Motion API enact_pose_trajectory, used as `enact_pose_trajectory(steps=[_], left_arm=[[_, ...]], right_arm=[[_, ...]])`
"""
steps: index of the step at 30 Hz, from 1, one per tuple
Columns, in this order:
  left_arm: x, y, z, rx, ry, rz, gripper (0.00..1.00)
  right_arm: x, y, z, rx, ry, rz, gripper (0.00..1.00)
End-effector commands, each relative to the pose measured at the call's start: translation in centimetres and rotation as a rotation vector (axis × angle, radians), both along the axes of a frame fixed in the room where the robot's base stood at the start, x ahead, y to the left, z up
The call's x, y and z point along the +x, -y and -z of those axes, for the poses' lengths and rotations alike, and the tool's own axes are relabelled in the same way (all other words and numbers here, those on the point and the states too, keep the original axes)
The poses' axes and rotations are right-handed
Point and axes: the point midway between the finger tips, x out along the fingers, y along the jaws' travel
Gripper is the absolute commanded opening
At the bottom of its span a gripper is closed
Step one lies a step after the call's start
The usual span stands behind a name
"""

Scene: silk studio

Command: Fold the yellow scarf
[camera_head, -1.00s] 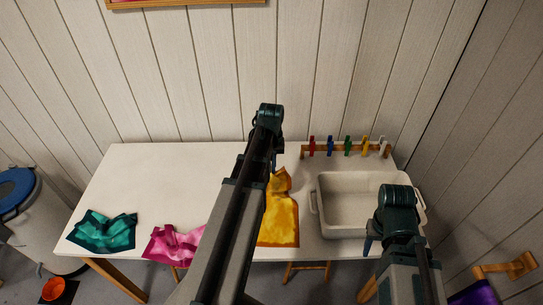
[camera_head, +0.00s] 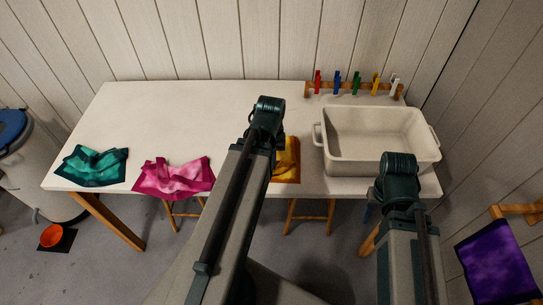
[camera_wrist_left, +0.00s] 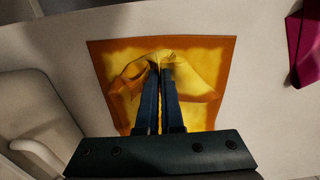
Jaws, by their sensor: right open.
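The yellow scarf (camera_head: 289,163) lies at the table's front edge, with an orange border. My left arm hides much of it in the head view. In the left wrist view the scarf (camera_wrist_left: 205,55) lies roughly square, with a loose, crumpled flap bunched around the fingertips. My left gripper (camera_wrist_left: 159,70) has its two fingers close together, with yellow cloth gathered at the tips. Its fingers are hidden behind the arm in the head view. My right gripper (camera_head: 367,213) is open, by the table's front edge below the white tub; only a bit of finger shows.
A white tub (camera_head: 350,165) stands right of the scarf. Behind it is a wooden rack (camera_head: 346,88) with several coloured clips. A pink cloth (camera_head: 172,180) and a teal cloth (camera_head: 92,165) lie left. The white table (camera_head: 180,115) is clear behind them. A purple cloth (camera_head: 497,262) hangs at right.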

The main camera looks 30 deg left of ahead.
Motion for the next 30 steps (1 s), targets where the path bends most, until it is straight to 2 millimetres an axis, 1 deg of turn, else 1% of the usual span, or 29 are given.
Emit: enact_pose_trajectory(steps=[1, 3, 14, 15, 30], left_arm=[[-0.23, 0.10, 0.66, 0.000, 0.000, 0.001, 0.00], [-0.37, 0.17, 0.87, 0.000, 0.000, 0.001, 0.00], [-0.43, 0.19, 0.91, 0.000, 0.000, 0.001, 0.00], [-0.43, 0.20, 0.91, 0.000, 0.000, 0.001, 0.08], [-0.42, 0.19, 0.91, 0.000, 0.000, 0.001, 0.68]], right_arm=[[0.00, 0.00, 0.66, 0.000, 0.000, 0.000, 0.50], [0.00, 0.00, 0.87, 0.000, 0.000, 0.000, 0.50], [0.00, 0.00, 0.91, 0.000, 0.000, 0.000, 0.50], [0.00, 0.00, 0.91, 0.000, 0.000, 0.000, 0.50], [0.00, 0.00, 0.92, 0.000, 0.000, 0.000, 0.50]])
